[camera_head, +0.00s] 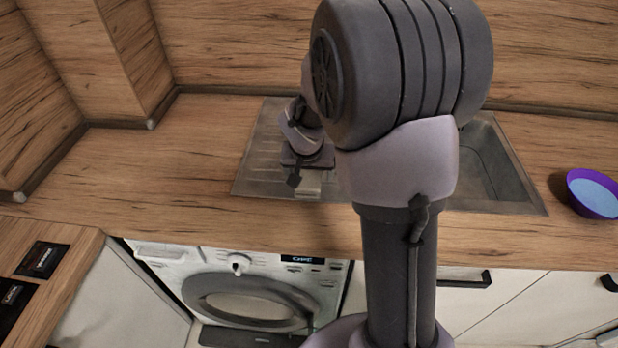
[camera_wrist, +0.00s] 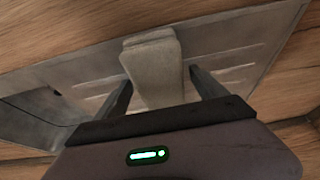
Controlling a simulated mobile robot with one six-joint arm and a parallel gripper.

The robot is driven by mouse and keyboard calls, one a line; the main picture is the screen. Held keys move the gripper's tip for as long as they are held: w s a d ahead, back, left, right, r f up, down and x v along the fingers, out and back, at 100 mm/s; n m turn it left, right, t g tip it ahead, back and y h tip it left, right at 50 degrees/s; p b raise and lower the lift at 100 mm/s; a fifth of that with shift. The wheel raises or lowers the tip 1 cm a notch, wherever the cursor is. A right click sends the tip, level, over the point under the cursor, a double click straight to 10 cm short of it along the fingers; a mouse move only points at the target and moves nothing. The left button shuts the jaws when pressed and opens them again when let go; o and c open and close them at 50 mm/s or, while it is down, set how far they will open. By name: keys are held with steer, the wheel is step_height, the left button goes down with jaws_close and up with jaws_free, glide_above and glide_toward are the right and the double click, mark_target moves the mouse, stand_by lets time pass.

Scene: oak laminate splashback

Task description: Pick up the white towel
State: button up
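The white towel (camera_wrist: 150,62) looks like a folded, greyish-white strip lying on the ribbed drainboard of the metal sink. In the wrist view its near part sits between the two dark fingers of my gripper (camera_wrist: 161,78). The fingers are spread, with a gap showing on each side of the towel. In the head view my gripper (camera_head: 302,176) is low over the left side of the sink, and a small pale part of the towel (camera_head: 309,184) shows beside a finger. My arm hides the rest of that area.
The metal sink (camera_head: 250,178) is set in the wooden worktop (camera_head: 150,185), its basin on the right. A purple and blue bowl (camera_head: 592,194) stands at the far right. A washing machine (camera_head: 250,290) is below. The worktop left of the sink is clear.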

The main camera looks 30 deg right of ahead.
steer(key=c, duration=1.5)
steer(key=shift+r, duration=0.3)
step_height(320, 180, up, 4)
steer(key=shift+f+p, duration=0.25)
steer(key=shift+p, duration=1)
steer(key=s, duration=1)
steer(key=s+a+r+p, duration=0.1)
steer(key=s, duration=0.5)
steer(key=o, duration=1.1)
steer(key=shift+c, duration=0.2)
steer(key=c, duration=0.7)
